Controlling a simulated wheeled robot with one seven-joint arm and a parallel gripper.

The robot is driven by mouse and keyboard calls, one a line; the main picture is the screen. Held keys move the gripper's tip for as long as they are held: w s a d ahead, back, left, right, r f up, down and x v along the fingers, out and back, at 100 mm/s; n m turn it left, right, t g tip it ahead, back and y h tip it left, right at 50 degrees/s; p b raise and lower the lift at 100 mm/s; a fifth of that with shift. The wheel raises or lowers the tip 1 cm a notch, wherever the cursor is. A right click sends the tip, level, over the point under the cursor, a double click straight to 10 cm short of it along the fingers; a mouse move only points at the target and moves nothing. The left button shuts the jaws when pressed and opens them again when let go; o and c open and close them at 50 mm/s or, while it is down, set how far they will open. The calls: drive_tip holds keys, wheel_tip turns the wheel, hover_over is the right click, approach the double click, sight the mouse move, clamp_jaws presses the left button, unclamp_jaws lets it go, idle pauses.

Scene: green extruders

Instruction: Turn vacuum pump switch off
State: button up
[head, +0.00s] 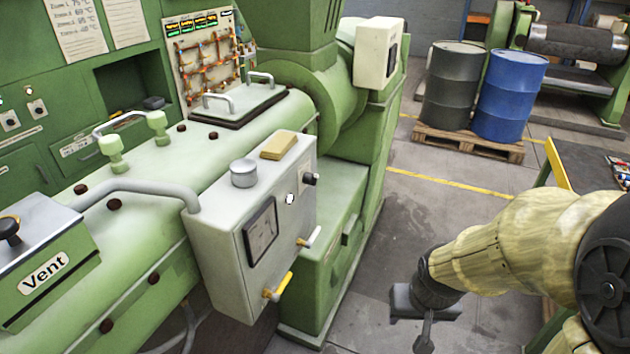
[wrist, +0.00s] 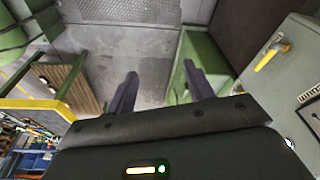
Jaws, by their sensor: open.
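A grey control box (head: 238,230) is mounted on the side of the green extruder. Its front has a square gauge (head: 261,231), a black knob (head: 309,179), a pale-handled lever (head: 310,238) and a yellow-handled lever (head: 280,287). I cannot read any label marking the vacuum pump switch. My gripper (head: 425,335) is to the right of the box, apart from it and pointing down. In the wrist view my gripper (wrist: 160,70) has its two dark fingers apart with nothing between them. The yellow lever (wrist: 270,56) shows there at the right, outside the fingers.
A dark drum (head: 452,88) and a blue drum (head: 508,95) stand on a wooden pallet (head: 468,143) at the back. A yellow-edged bench (head: 557,163) is at the right. The grey floor (head: 400,235) between box and arm is clear.

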drive_tip(key=w+a+f+m+g+y+b, duration=0.15)
drive_tip(key=w+a+m+y, duration=0.25)
drive_tip(key=w+m, duration=0.4)
drive_tip(key=w+a+f+m+y+b, duration=0.3)
drive_tip(key=w+a+m+y, duration=0.2)
drive_tip(key=w, duration=0.4)
drive_tip(key=w+d+r+m+t+y+b, duration=0.1)
drive_tip(key=w+d+r+m+t+y, duration=0.1)
drive_tip(key=w+r+m+y, duration=0.2)
drive_tip(key=w+d+r+m+t+y+b, duration=0.1)
drive_tip(key=w+d+r+m+t+y, duration=0.1)
drive_tip(key=w, duration=0.8)
wheel_tip(320, 180, up, 2)
drive_tip(key=m+t+y, duration=0.1)
drive_tip(key=m+y, duration=0.1)
drive_tip(key=shift+w+m, duration=0.3)
drive_tip(key=shift+m, duration=0.1)
drive_tip(key=shift+a, duration=0.1)
drive_tip(key=p, duration=0.5)
approach(315, 183)
drive_tip(key=x, duration=1)
drive_tip(key=shift+w, duration=0.45)
